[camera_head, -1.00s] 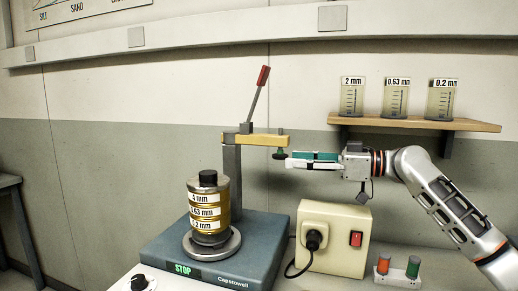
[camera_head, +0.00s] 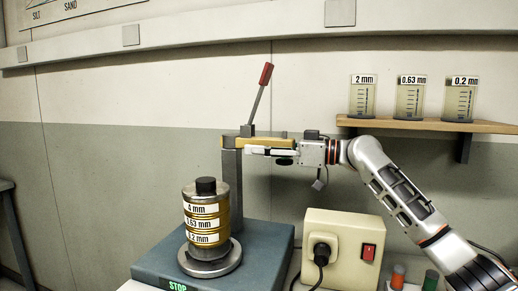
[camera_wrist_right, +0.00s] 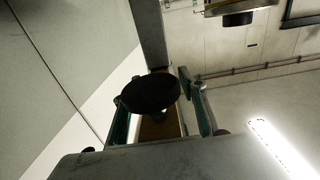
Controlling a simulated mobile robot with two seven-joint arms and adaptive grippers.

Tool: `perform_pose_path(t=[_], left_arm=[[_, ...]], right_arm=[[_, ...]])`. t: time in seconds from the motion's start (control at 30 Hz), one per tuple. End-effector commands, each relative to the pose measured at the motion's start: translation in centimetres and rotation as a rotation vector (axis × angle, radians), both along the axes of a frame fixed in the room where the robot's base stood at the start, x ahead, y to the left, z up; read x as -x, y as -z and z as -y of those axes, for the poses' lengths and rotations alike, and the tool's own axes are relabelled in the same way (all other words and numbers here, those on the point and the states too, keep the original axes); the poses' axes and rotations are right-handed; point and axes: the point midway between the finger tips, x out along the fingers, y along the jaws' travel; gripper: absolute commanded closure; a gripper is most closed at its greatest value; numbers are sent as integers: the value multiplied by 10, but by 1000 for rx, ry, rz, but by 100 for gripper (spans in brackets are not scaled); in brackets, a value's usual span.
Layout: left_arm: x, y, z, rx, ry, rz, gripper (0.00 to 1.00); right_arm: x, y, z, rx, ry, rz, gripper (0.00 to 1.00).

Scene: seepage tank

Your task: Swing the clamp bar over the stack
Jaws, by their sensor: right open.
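The sieve stack (camera_head: 208,225), brass rings with mm labels and a black top knob (camera_head: 206,186), stands upright on a round plate of the blue shaker base. The yellow clamp bar (camera_head: 262,141) sticks out to the right from the grey post (camera_head: 232,185), off to the side of the stack. My right gripper (camera_head: 258,150) is open at the bar's outer part, its fingers along it. In the right wrist view the bar's dark round pad (camera_wrist_right: 150,93) shows between the open fingers (camera_wrist_right: 157,100); contact cannot be told. My left gripper is out of view.
A red-tipped lever (camera_head: 260,90) rises from the post top. A cream power box (camera_head: 337,245) with plug and red switch stands right of the blue base (camera_head: 265,243). A wooden shelf (camera_head: 420,123) holds labelled beakers at the right. Red and green bottles stand lower right.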

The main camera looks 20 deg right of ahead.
Motion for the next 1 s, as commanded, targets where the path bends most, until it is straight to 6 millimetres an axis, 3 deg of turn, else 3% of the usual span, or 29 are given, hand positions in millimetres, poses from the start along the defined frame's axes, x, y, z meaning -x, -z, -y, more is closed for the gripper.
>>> perform_pose_path(t=[0.3,0.47,1.0], left_arm=[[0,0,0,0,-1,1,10],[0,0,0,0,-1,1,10],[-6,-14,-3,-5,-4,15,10]], right_arm=[[-2,0,-3,0,0,0,58],[-2,0,-3,1,0,-1,100],[1,-5,-10,1,49,3,100]])
